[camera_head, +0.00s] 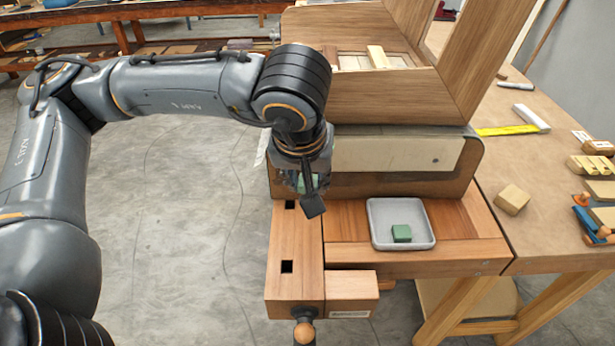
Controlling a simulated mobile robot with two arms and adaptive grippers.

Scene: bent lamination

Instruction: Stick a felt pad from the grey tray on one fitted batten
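The grey tray (376,238) lies on the wooden bench in front of the bent form, with one green felt pad (402,233) in it. My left gripper (312,200) points down to the left of the tray, above the bench's left part. A patch of green (309,183) shows between its fingers and looks like a felt pad held there, partly hidden by the gripper. A pale batten (378,57) sits across the recess in the upright wooden piece at the back; whether it is fitted I cannot tell. My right gripper is not in view.
A wooden block (512,199) lies right of the tray. A yellow strip (507,130) and a white bar (531,118) lie farther back. Several tools and blocks line the right edge. The curved form (395,155) and tall wooden panels stand behind the tray.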

